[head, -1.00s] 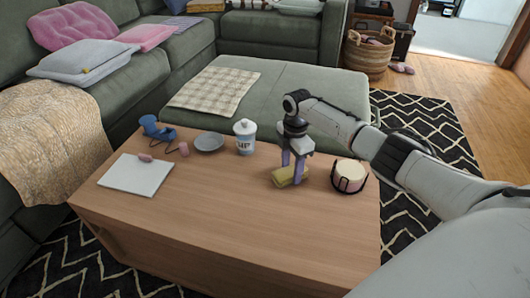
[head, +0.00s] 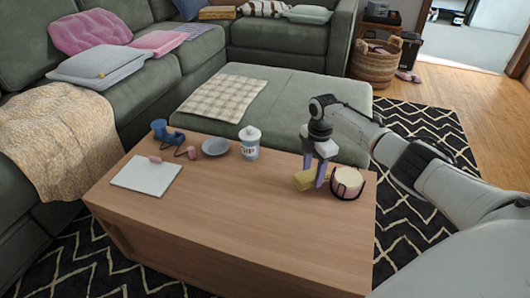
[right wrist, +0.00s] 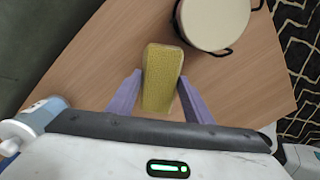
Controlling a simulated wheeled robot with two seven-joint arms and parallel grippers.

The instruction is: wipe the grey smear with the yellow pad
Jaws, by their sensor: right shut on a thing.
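The yellow pad (head: 303,181) is between the two purple fingers of my right gripper (head: 314,172), which is shut on it. It is low over the right part of the wooden coffee table (head: 225,210), just left of the pink and cream candle in a dark holder. I cannot tell whether the pad touches the table top. In the right wrist view the pad (right wrist: 161,75) points away from the palm, with a finger on each side. I cannot make out a grey smear in either view. My left gripper is not in view.
The candle (head: 347,182) stands close beside the right gripper. A lidded white and blue jar (head: 250,143), a grey dish (head: 216,147) and a blue object (head: 163,131) are along the back edge. A white board (head: 146,176) lies at left. The table's front middle is clear.

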